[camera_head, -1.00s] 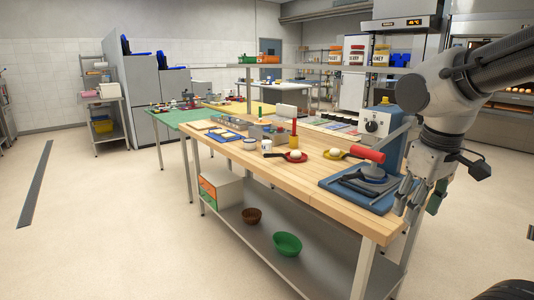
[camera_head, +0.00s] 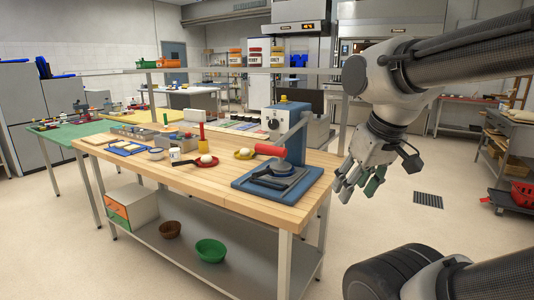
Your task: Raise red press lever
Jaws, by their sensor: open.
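The press (camera_head: 288,130) is blue and grey and stands on a blue base (camera_head: 262,197) at the near right corner of the wooden table. Its lever has a red handle (camera_head: 270,150) that sticks out to the left, roughly level, over dark plates on the base. My gripper (camera_head: 357,188) hangs to the right of the press, beyond the table's right edge. It points downward, is open and empty, and is apart from the lever.
The wooden table (camera_head: 230,204) holds red and yellow dishes with white balls, a red cylinder and trays left of the press. A lower shelf holds a green bowl (camera_head: 211,250) and a brown bowl (camera_head: 171,229). Floor right of the table is clear around a dark grate (camera_head: 428,200).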

